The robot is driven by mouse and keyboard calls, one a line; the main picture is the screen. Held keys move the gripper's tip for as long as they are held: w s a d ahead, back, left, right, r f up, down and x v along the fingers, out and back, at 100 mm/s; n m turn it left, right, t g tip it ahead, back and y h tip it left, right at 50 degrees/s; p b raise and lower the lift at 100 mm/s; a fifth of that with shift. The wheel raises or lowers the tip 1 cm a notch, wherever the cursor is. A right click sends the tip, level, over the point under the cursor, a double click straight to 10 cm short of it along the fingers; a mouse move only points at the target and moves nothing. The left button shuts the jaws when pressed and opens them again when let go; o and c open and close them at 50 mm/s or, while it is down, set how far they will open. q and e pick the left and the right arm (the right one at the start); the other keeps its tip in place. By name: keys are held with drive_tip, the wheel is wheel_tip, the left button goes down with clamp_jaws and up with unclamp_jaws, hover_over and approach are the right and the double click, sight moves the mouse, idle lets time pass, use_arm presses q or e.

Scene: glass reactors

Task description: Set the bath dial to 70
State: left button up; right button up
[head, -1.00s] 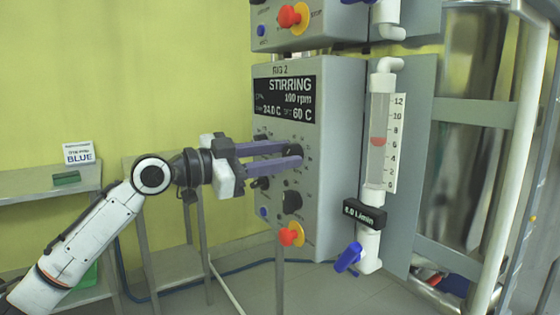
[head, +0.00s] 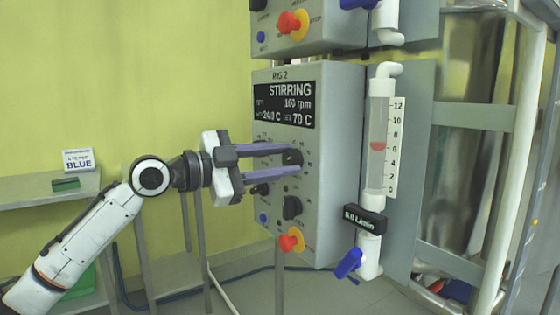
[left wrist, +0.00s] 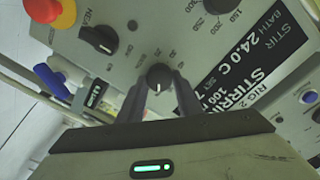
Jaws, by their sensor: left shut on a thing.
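The rig 2 control panel (head: 335,150) is a grey box with a black display (head: 286,104). The display reads STIRRING, 100 rpm, 24.0 C, and a set value of 70 C. The bath dial (left wrist: 159,77) is a small black round knob with a white pointer line, between my fingertips in the left wrist view. My left gripper (head: 297,160) reaches in from the left with its two purple fingers shut on the dial, one above and one below it. The fingers partly cover the dial in the head view. My right gripper is out of view.
A black knob (head: 291,207) and a red-and-yellow stop button (head: 291,240) sit below on the panel. A flow tube (head: 378,145) with a blue valve handle (head: 349,262) stands to the right. A shelf with a BLUE sign (head: 78,160) is at the left.

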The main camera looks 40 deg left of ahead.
use_arm(q)
drive_tip(key=shift+f, duration=0.1)
drive_tip(key=o, duration=1)
drive_tip(key=shift+o, duration=0.2)
drive_tip(key=shift+s+a, duration=0.3)
drive_tip(key=shift+s, duration=0.2)
drive_tip(key=b+v, duration=0.3)
drive_tip(key=v, duration=0.6)
drive_tip(key=shift+s, duration=0.15)
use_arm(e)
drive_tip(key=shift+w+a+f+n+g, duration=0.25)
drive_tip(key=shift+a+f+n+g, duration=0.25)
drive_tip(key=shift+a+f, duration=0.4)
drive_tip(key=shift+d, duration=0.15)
